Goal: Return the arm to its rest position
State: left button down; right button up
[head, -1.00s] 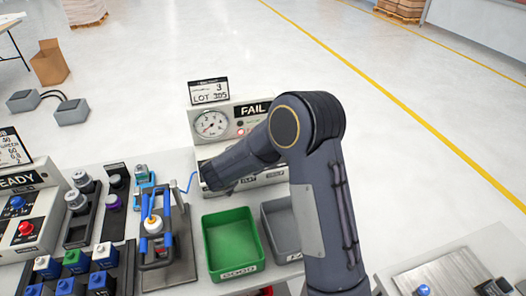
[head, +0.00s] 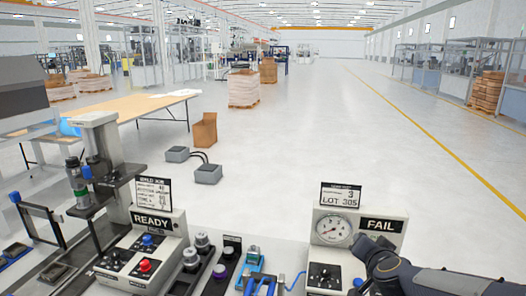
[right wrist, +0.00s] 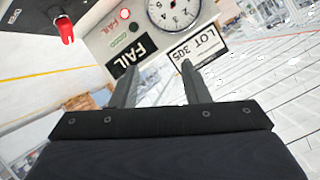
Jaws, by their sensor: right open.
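My right arm (head: 410,270) is dark grey and reaches in at the lower right of the head view, in front of the FAIL tester. Its fingertips cannot be made out there. In the right wrist view my right gripper (right wrist: 156,80) has two dark fingers spread apart with nothing between them. Beyond them are the gauge (right wrist: 172,12), the FAIL sign (right wrist: 132,56) and the LOT 305 card (right wrist: 196,48), upside down in that view. My left arm and left gripper are in neither view.
The FAIL tester (head: 330,232) stands close beside my right arm. Left of it are the READY box (head: 140,262), several knobbed fixtures and a grey press (head: 97,150). A dark panel with a red knob (right wrist: 65,30) is near the gripper. The floor behind is open.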

jog(key=s+a+r+n+y, duration=0.3)
jog(key=s+a+y, duration=0.15)
jog(key=s, duration=0.45)
jog(key=s+f+n+g, duration=0.1)
jog(key=s+f+g, duration=0.2)
jog(key=s, duration=0.8)
jog(key=s+a+f+n+g+y, duration=0.1)
jog(key=s+f+g, duration=0.3)
jog(key=s, duration=0.7)
jog(key=shift+s+a+f+n+g, duration=0.25)
jog(key=shift+s+f+n+g, duration=0.1)
jog(key=shift+f+n, duration=0.3)
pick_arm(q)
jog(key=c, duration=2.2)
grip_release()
pick_arm(e)
jog(key=shift+r, duration=0.1)
